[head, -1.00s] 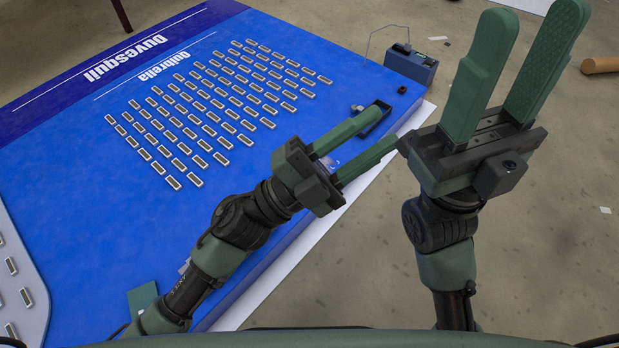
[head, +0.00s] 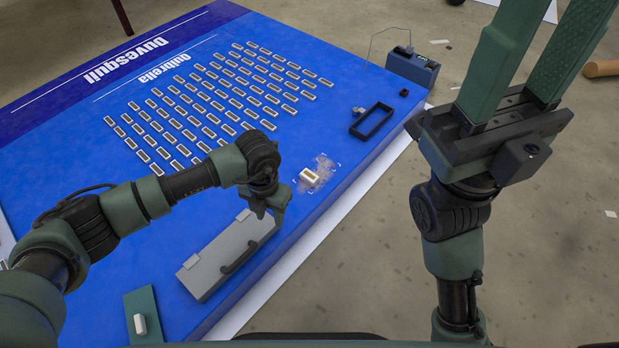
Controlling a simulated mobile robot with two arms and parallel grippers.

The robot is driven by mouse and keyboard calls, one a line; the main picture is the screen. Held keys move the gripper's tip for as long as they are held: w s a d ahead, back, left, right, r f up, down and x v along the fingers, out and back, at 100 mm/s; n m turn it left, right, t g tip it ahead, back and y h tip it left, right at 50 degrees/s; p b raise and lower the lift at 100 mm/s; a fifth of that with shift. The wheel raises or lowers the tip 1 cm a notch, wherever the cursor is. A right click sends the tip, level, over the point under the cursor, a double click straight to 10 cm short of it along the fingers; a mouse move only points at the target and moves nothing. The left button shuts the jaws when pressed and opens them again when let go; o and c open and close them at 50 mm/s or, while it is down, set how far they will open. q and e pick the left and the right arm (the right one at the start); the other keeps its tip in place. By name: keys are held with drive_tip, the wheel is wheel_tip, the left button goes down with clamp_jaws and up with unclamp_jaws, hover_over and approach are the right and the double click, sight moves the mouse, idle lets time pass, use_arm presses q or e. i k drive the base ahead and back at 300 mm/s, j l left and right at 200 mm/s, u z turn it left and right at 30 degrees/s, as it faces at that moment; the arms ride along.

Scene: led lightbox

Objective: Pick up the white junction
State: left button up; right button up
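Two small pale pieces could be the white junction, and I cannot tell which. One is a small white rounded piece (head: 140,324) on a dark green pad (head: 150,303) at the lower left of the blue board. The other is a cream block (head: 309,177) on a pale smudged patch of the board. My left gripper (head: 268,210) points down over the board, between the cream block and a grey case. Its fingers are mostly hidden by its wrist, so its opening is unclear. My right gripper (head: 542,45) is raised at the right, open and empty, its fingers pointing up.
The blue board (head: 330,230) carries rows of small pale-rimmed pieces (head: 200,110). The grey case (head: 225,255) with a dark handle lies below my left gripper. A black open frame (head: 372,121) and a blue box (head: 412,67) with a wire stand at the upper right.

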sight(308, 177)
drive_tip(key=i+l+u, duration=0.1)
drive_tip(key=l, duration=0.25)
drive_tip(key=i+l+u, duration=0.15)
drive_tip(key=l, duration=0.25)
drive_tip(key=i+l+u, duration=0.1)
drive_tip(key=i+l, duration=0.2)
drive_tip(key=i+l+u, duration=0.15)
drive_tip(key=l, duration=0.35)
